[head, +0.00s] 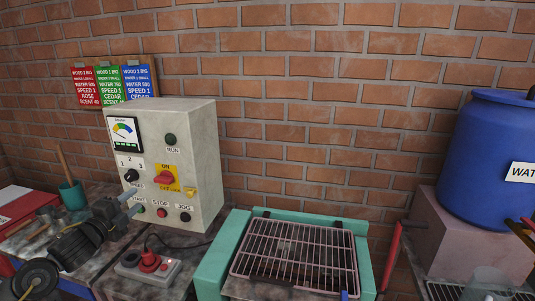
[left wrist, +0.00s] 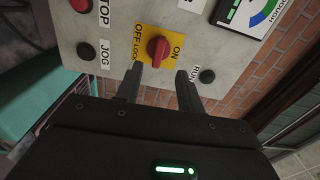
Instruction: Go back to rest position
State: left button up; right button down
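The grey control box (head: 180,150) stands against the brick wall. Its red rotary switch (head: 165,178) sits on a yellow ON/OFF plate, and the switch also shows in the left wrist view (left wrist: 158,50). My right gripper is not in view.
A teal-framed wire rack (head: 295,252) stands to the right of the box. A red-buttoned pendant (head: 148,262) lies in front of it. A blue water barrel (head: 495,150) stands on a block at right. A teal cup (head: 72,193) is at left. Three recipe cards (head: 109,84) hang above.

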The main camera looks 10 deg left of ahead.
pick_arm(q)
jog(key=s+d+f+n+g+y, duration=0.1)
jog(key=s+d+f+n+g, duration=0.5)
jog(key=f, duration=0.6)
jog(key=s+d+f+n+g+y, duration=0.1)
jog(key=s+d+f+n, duration=0.2)
jog(key=s+d+f, duration=0.6)
jog(key=s+d+f+n+g+h, duration=0.1)
jog(key=s+d+f+n+g, duration=0.25)
jog(key=s+d, duration=0.45)
jog(key=s+d+f+n+g+h, duration=0.25)
jog(key=s+d+f+g, duration=0.2)
jog(key=s+d, duration=0.4)
notch_tip(320, 180, down, 26)
jog(key=s+a, duration=0.2)
jog(key=s+a+f+g+y, duration=0.1)
jog(key=s+a+f+g, duration=0.1)
jog(key=s+f, duration=1.4)
jog(key=shift+s+a+f, duration=0.3)
jog(key=shift+a+f, duration=0.1)
jog(key=shift+a, duration=0.25)
